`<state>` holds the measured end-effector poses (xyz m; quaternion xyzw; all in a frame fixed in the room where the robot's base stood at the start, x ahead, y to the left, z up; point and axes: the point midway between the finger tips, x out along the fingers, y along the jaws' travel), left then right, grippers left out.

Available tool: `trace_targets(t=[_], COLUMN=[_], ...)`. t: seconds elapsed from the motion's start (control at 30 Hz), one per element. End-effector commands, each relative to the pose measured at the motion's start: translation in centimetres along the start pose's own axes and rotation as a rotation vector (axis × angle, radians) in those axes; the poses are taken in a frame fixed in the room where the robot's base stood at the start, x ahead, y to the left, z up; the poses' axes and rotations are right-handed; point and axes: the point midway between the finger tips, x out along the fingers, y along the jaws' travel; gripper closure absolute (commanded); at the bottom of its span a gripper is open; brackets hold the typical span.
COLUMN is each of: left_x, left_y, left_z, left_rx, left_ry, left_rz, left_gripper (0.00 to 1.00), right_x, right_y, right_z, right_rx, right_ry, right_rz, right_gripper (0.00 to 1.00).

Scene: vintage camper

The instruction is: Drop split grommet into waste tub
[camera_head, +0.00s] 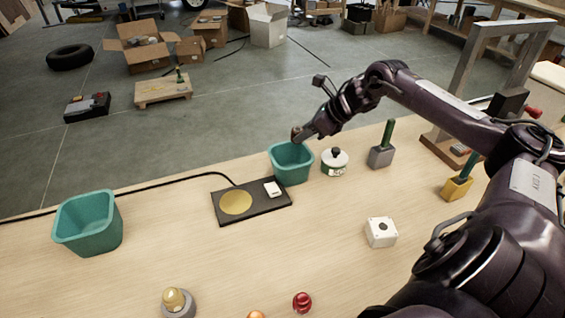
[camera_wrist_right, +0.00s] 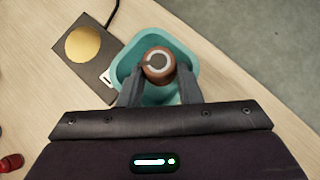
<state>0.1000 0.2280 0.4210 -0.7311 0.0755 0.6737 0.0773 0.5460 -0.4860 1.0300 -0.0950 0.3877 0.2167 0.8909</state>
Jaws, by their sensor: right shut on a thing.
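My right gripper (camera_head: 303,134) is shut on a round reddish-brown piece with a pale ring on its top, which I take for the split grommet (camera_wrist_right: 157,65). The grommet also shows as a small brown shape at the fingertips in the head view (camera_head: 296,133). The gripper holds it above a teal tub (camera_head: 292,169) near the table's back edge. In the right wrist view the tub's rim (camera_wrist_right: 190,62) surrounds the grommet. A second teal tub (camera_head: 88,230) stands at the left. No label shows on either tub. My left gripper is out of view.
A white box (camera_head: 382,232), red knob (camera_head: 302,302) and yellow-topped piece (camera_head: 175,301) are further forward.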

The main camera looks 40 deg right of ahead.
Motion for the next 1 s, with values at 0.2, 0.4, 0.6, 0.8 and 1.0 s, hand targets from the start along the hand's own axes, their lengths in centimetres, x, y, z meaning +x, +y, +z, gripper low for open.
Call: trace_targets(t=[0.2, 0.4, 0.6, 0.8, 1.0], left_x=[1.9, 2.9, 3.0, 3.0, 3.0], left_y=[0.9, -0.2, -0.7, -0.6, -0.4], left_z=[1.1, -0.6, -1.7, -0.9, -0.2], left_rx=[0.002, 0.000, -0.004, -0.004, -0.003], left_ry=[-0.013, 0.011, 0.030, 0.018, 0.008], left_rz=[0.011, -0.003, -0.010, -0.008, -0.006], left_gripper=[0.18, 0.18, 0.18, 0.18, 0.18], right_x=[2.0, 3.5, 3.8, 3.8, 3.8], right_y=[0.0, 0.0, 0.0, 0.0, 0.0], right_z=[-1.9, -3.3, -3.5, -3.5, -3.5], right_rx=[0.002, 0.001, 0.000, 0.000, 0.000], right_ry=[0.000, -0.001, -0.001, -0.001, -0.001], right_rz=[0.000, 0.000, -0.001, -0.001, -0.001], right_gripper=[0.98, 0.98, 0.98, 0.62, 0.43])
